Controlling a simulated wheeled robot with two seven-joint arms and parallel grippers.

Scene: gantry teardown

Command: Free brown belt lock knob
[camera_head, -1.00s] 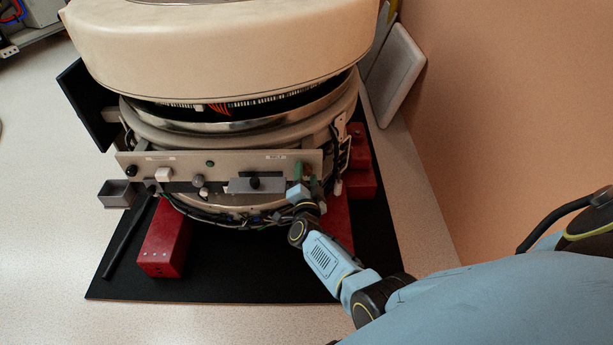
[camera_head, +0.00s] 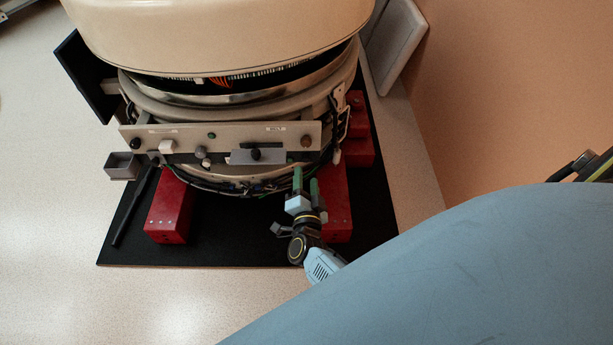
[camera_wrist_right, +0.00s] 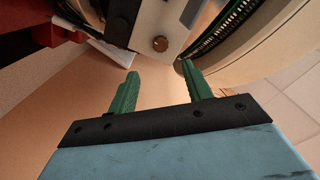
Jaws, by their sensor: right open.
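The brown knob (camera_head: 306,142) is at the right end of the grey panel (camera_head: 225,139), under a small label. In the right wrist view the brown knob (camera_wrist_right: 160,44) shows on the panel's end, beyond the fingertips and apart from them. My right gripper (camera_head: 305,172) is open and empty, its green fingers pointing up at the panel from below the knob. In the right wrist view its fingertips (camera_wrist_right: 159,67) stand apart with nothing between them. My left gripper is not in view.
A dark knob (camera_head: 256,154) sits on a grey slider plate left of the brown knob. Cables (camera_head: 240,187) hang under the panel. Red blocks (camera_head: 170,210) support the round machine on a black mat (camera_head: 240,240). A grey bin (camera_head: 121,165) is at the panel's left.

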